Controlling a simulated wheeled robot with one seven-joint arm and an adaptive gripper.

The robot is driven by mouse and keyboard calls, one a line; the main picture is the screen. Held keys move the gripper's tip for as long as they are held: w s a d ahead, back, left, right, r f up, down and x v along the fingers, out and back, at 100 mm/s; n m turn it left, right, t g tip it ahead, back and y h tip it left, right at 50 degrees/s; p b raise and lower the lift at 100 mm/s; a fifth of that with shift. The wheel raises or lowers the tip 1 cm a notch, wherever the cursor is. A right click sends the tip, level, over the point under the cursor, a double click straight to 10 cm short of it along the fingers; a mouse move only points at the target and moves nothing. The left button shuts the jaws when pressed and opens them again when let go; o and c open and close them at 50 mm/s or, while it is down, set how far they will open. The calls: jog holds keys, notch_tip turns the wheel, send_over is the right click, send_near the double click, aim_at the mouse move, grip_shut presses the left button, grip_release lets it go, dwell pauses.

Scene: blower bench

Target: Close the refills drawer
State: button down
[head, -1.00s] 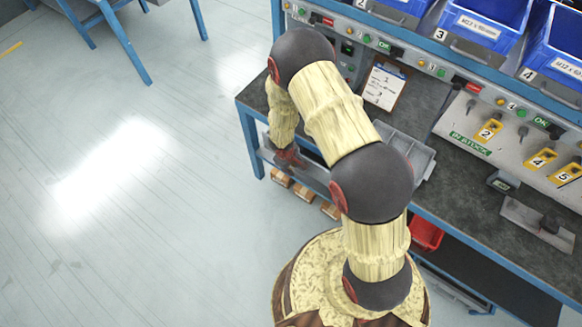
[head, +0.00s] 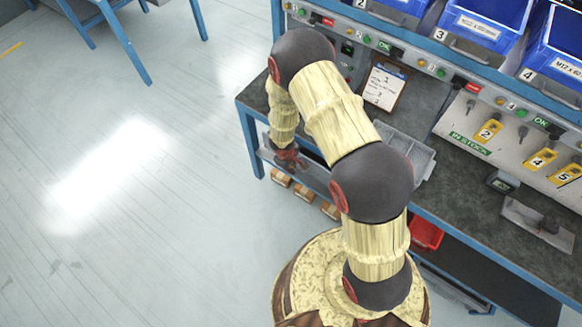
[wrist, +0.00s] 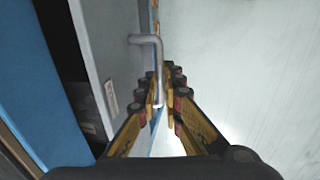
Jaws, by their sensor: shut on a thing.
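The drawer's grey front (wrist: 103,45) fills the left of the wrist view, with a bent silver handle (wrist: 158,62) and a small pale label (wrist: 112,97). A dark gap shows between this front and the blue frame (wrist: 45,90), so the drawer appears to stand open. My gripper (wrist: 165,90) is shut on the handle, its two fingers on either side of the bar. In the head view my gripper (head: 287,160) is at the bench's front left, below the worktop. The drawer's inside is mostly hidden by my arm and the bench.
The bench (head: 248,100) has a grey tray (head: 425,165), a clipboard (head: 385,88) and blue bins (head: 482,28). Small cardboard boxes (head: 304,194) and a red bin (head: 426,234) show low under the bench.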

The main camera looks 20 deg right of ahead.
jog(key=shift+w+d+p, duration=0.55)
jog(key=shift+w+d, duration=0.7)
jog(key=shift+d, duration=0.3)
jog(key=c, duration=1.9)
grip_release()
jog(key=shift+d, duration=0.15)
jog(key=r, duration=0.4)
jog(key=s+a+r, duration=0.1)
jog(key=r, duration=0.2)
jog(key=a+r, duration=0.1)
jog(key=r, duration=0.3)
jog(key=shift+s+r, duration=0.2)
jog(key=shift+r, duration=0.15)
